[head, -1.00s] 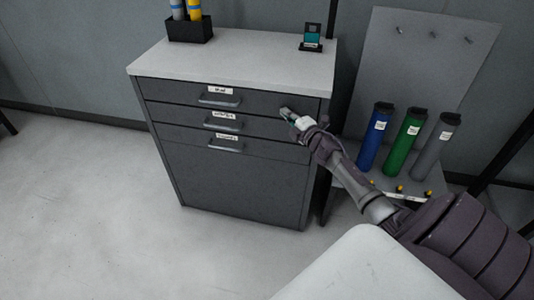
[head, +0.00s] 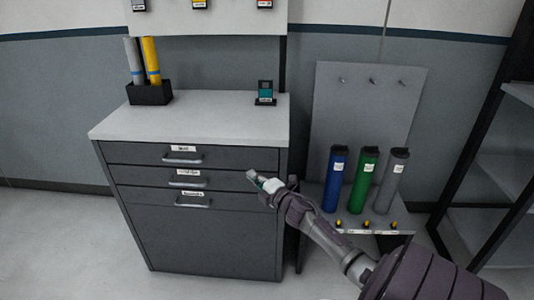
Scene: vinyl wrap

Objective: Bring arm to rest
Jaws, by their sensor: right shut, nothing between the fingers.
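My right arm reaches in from the lower right of the head view. Its gripper (head: 257,178) is shut and empty. It shows in front of the right part of the grey drawer cabinet (head: 210,240), level with the upper drawers. I cannot tell how far it is from the drawer fronts. The cabinet's three labelled drawers look closed. My left gripper is not in view.
A black holder (head: 150,94) with grey and yellow rolls and a small teal device (head: 265,92) stand on the cabinet top. Blue (head: 334,180), green (head: 364,180) and grey (head: 391,181) tubes stand on a stand at right. A dark shelf rack (head: 490,150) is far right. Floor at left is clear.

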